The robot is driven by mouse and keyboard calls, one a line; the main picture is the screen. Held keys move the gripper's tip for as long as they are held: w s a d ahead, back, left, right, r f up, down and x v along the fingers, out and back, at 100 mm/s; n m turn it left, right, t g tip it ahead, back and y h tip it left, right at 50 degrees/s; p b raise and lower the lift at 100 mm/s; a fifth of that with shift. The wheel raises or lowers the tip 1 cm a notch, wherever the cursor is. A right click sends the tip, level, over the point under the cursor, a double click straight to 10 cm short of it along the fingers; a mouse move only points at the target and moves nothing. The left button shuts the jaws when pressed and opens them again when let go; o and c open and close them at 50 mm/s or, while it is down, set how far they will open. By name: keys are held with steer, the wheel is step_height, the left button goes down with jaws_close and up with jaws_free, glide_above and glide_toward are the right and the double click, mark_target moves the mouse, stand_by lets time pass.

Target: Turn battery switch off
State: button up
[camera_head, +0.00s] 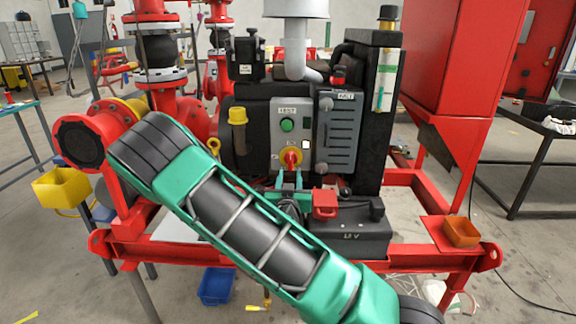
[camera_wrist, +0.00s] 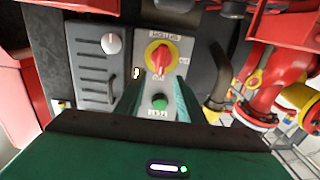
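A red rotary switch (camera_head: 291,157) on a yellow disc sits low on the grey control panel (camera_head: 276,115), below a green button (camera_head: 287,125). In the wrist view, the red switch handle (camera_wrist: 161,59) stands about vertical in the picture, with the green button (camera_wrist: 159,102) below it. The labels around it are too blurred to read surely. My gripper (camera_head: 289,172) is at the panel's lower part, its two teal fingers apart with nothing between them. In the wrist view, my gripper (camera_wrist: 159,82) has its fingertips just short of the switch; contact cannot be told.
A black battery (camera_head: 350,237) with a red cover (camera_head: 325,203) lies below the panel. A grey vented box (camera_head: 337,130) stands right of the panel, a yellow-capped pipe (camera_head: 238,130) left of it. Red pipe flanges (camera_head: 85,142) and the skid's red frame (camera_head: 420,259) surround my arm.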

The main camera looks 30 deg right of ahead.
mark_target(290, 162)
steer(key=shift+w, duration=0.3)
steer(key=x, duration=1)
steer(key=shift+w, duration=0.15)
steer(key=shift+f, duration=0.1)
jaws_close()
